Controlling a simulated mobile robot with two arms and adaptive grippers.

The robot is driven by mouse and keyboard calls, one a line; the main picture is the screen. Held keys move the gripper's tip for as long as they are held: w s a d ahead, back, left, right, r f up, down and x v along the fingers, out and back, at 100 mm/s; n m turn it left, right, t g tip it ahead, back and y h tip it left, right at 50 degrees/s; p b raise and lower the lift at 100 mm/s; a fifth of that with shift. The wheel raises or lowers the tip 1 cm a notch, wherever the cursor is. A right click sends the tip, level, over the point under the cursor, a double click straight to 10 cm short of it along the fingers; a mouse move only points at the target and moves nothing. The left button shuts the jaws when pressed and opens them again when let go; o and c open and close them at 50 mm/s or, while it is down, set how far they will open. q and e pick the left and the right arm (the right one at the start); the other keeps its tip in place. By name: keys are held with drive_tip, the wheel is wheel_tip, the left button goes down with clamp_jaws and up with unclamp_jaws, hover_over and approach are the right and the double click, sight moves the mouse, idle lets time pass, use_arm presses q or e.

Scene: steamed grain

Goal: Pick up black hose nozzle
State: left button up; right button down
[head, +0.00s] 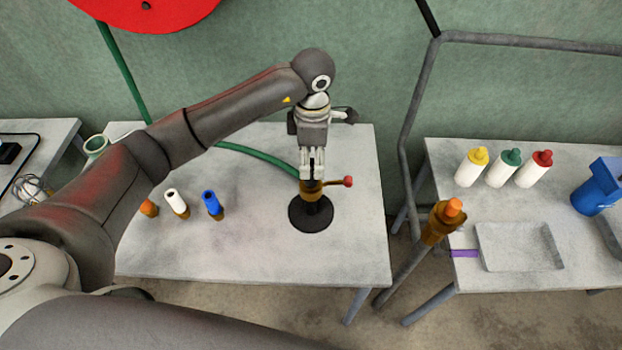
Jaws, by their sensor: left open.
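My left gripper (312,172) points down over the middle of the right half of the left table. Its fingers are open, just above and around the top of an upright brass fitting (306,187) with a red-tipped side lever (347,181). The fitting stands on a round black base (310,214). A dark part shows between the fingers. I cannot tell whether this is the black hose nozzle, as the fingers cover much of it. My right gripper is not in view.
An orange nozzle (149,208), a white nozzle (174,202) and a blue nozzle (211,203) stand on the left table (260,255). A green hose (255,153) runs to the fitting. The right table holds bottles (503,167), a tray (520,246) and a blue container (594,195).

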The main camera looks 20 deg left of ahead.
sight(311, 163)
use_arm(q)
drive_tip(key=f, duration=0.1)
drive_tip(key=f+p, duration=0.2)
drive_tip(key=shift+s+a+f, duration=0.1)
drive_tip(key=shift+s, duration=0.15)
drive_tip(key=shift+w+f, duration=0.1)
drive_tip(key=shift+f, duration=0.6)
clamp_jaws()
